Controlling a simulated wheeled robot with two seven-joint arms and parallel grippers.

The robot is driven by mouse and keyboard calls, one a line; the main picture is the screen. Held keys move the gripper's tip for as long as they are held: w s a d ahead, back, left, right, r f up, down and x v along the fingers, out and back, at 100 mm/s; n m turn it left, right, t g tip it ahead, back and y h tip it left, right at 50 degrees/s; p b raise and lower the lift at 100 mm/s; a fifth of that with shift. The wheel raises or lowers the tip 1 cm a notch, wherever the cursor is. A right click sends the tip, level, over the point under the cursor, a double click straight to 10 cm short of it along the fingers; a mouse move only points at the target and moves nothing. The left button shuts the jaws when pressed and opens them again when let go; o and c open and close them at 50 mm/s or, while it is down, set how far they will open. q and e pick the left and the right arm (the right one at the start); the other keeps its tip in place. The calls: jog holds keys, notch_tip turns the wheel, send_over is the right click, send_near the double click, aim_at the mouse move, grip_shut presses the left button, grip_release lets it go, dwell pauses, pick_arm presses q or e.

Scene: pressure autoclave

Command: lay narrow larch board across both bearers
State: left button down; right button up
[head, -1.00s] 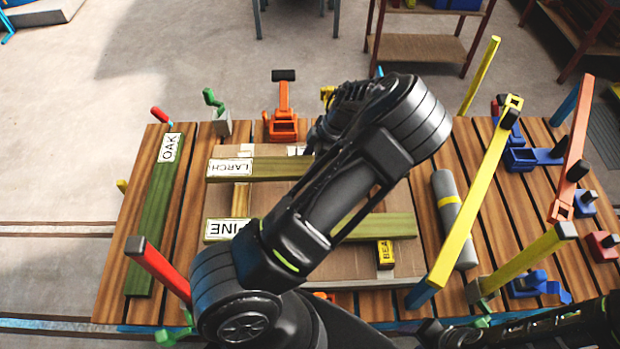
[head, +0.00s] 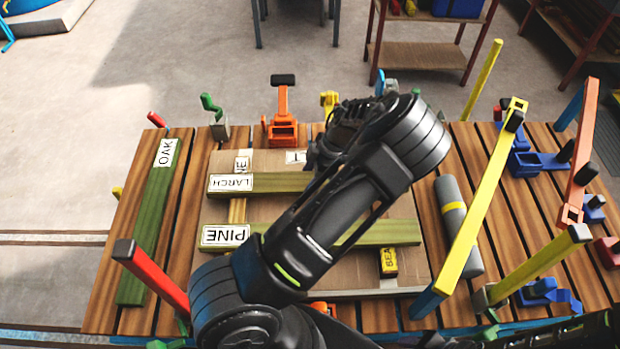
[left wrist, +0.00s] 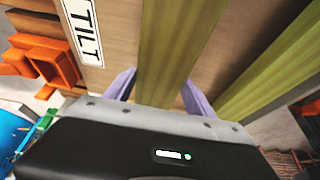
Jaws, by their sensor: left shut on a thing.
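The narrow larch board (head: 285,183) is greenish, with a LARCH label at its left end. It crosses over the left bearer (head: 238,211); I cannot tell whether it touches it. My left gripper (head: 328,152) is shut on the board, which shows between its fingers (left wrist: 158,82) in the left wrist view (left wrist: 178,40). The pine board (head: 390,233) lies nearer, roughly parallel to the larch.
An oak board (head: 147,235) lies at the left of the slatted table. A grey roller with a yellow band (head: 459,225) lies right of the cardboard (head: 315,262). Orange, yellow and blue clamps and upright bars line the edges. A TILT label (left wrist: 83,28) shows beside the larch.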

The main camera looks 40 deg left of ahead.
pick_arm(q)
jog(key=shift+f, duration=0.15)
jog(key=shift+c, duration=1.6)
grip_release()
jog(key=p+v, duration=0.4)
jog(key=v, duration=0.2)
jog(key=shift+r, duration=0.4)
jog(key=shift+p+v, duration=0.6)
jog(key=shift+v, duration=2.2)
jog(key=shift+s+d+f, duration=0.1)
